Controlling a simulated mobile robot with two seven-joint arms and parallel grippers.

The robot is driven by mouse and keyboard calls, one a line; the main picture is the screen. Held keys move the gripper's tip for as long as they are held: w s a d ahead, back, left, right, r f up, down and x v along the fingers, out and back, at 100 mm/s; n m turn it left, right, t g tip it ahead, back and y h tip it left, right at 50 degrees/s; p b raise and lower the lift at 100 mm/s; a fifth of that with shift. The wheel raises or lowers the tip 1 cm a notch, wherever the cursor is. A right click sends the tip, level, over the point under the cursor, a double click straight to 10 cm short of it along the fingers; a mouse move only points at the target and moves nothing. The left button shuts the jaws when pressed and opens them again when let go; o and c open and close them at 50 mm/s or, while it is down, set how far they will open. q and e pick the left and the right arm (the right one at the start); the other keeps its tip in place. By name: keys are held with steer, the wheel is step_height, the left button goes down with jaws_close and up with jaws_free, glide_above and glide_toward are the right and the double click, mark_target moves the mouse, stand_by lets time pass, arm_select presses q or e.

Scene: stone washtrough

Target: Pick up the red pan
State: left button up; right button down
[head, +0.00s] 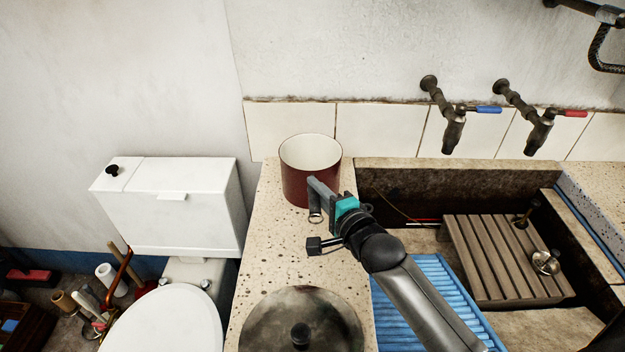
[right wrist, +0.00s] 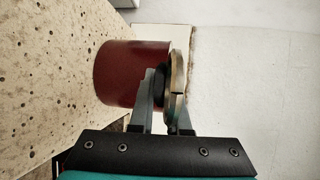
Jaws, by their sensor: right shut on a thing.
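The red pan (head: 296,187), with a cream inside, is upright at the back of the speckled stone counter. It also shows in the right wrist view (right wrist: 117,77). My right gripper (head: 316,196) is at the pan's front side, shut on its handle (head: 315,218). In the right wrist view the fingers (right wrist: 163,105) are on either side of the handle, which partly hides between them. I cannot tell whether the pan's base touches the counter. My left gripper is not in view.
A round dark lid (head: 275,322) with a knob lies on the counter (head: 262,240) in front. To the right is the stone trough (head: 455,170) with a slatted wooden board (head: 495,255) and a blue ribbed board (head: 440,275). Two taps (head: 453,130) hang above. A white toilet (head: 165,320) stands left.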

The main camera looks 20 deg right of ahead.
step_height(320, 180, up, 20)
steer(key=p, duration=0.6)
steer(key=shift+r+p, duration=0.2)
steer(key=shift+p, duration=0.1)
stand_by(0.4)
